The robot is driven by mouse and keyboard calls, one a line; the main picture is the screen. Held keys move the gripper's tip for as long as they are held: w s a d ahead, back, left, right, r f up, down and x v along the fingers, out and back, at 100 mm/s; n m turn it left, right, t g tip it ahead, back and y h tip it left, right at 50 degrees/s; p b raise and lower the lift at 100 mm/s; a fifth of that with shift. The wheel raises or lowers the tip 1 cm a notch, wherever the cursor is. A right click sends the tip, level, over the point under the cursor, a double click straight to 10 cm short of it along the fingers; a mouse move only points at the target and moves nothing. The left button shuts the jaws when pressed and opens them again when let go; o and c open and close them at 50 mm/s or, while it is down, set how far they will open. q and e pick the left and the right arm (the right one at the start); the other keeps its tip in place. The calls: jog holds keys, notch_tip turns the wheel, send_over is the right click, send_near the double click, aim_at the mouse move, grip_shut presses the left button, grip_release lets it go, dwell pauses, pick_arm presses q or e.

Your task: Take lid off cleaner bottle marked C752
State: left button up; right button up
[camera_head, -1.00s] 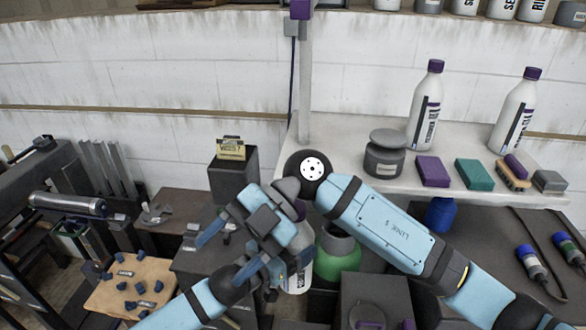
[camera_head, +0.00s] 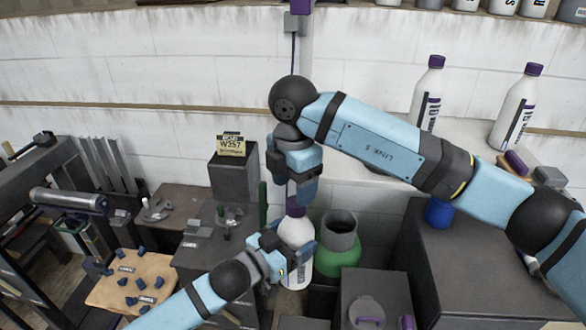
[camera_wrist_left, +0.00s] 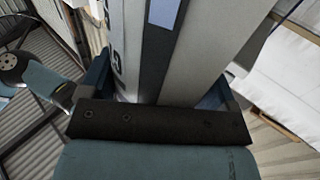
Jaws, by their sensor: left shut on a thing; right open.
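A white bottle (camera_head: 297,232) with a purple cap (camera_head: 294,208) stands upright in the lower middle of the head view. My left gripper (camera_head: 290,254) is shut around the bottle's body. In the left wrist view the bottle (camera_wrist_left: 205,45) fills the middle between the fingers, with a blue label strip and partial lettering. I cannot read a C752 mark on it. My right gripper (camera_head: 292,188) is open and points down just above the cap. Its fingers hide part of the space over the cap, and I cannot tell whether they touch it.
A green container (camera_head: 340,256) with a grey neck stands right beside the bottle. A dark box with a W257 sign (camera_head: 232,146) is behind left. Two more purple-capped bottles (camera_head: 427,95) (camera_head: 515,108) stand on the shelf at right. A blue container (camera_head: 439,213) is near my right arm.

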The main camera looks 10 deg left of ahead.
aim_at(293, 201)
jog(key=shift+f, duration=1.95)
